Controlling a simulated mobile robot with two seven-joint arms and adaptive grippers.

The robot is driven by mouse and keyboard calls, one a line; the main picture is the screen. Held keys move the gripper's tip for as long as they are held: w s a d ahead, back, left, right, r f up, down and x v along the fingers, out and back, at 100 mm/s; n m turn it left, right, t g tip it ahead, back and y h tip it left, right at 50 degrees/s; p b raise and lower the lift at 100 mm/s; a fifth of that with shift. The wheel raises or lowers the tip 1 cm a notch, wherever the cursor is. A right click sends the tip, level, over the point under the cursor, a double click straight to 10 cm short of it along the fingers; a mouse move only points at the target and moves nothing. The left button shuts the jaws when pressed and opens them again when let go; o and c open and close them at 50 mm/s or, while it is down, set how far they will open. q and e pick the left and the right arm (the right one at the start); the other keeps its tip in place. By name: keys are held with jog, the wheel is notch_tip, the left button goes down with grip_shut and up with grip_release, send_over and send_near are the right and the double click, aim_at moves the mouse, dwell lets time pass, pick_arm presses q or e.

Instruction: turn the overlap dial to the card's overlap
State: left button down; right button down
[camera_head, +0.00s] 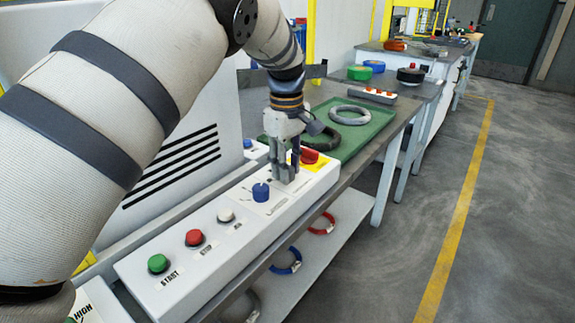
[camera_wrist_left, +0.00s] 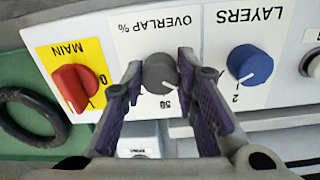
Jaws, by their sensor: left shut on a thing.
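The grey overlap dial (camera_wrist_left: 157,72) sits on the white control panel (camera_wrist_left: 207,35) under the printed words OVERLAP %, upside down in the left wrist view. Its white pointer slants to the picture's lower right, and the number 50 is printed near it. My left gripper (camera_wrist_left: 161,66) has one finger on each side of the dial and is shut on it. In the head view my left gripper (camera_head: 284,172) points down at the panel, and its fingers hide most of the dial. I see no readable card. My right gripper is not in view.
The blue layers dial (camera_wrist_left: 250,64) and the red main switch (camera_wrist_left: 74,88) flank the overlap dial. Red (camera_head: 194,238) and green (camera_head: 158,263) buttons are on the panel. Floor at right is clear.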

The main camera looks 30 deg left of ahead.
pick_arm(q)
jog(key=m, duration=0.6)
jog(key=shift+p, duration=0.4)
jog(key=m, duration=0.4)
jog(key=shift+m, duration=0.7)
jog(key=c, duration=1.2)
grip_release()
jog(key=shift+c, duration=0.2)
notch_tip(320, 180, up, 12)
jog(key=shift+a, duration=0.2)
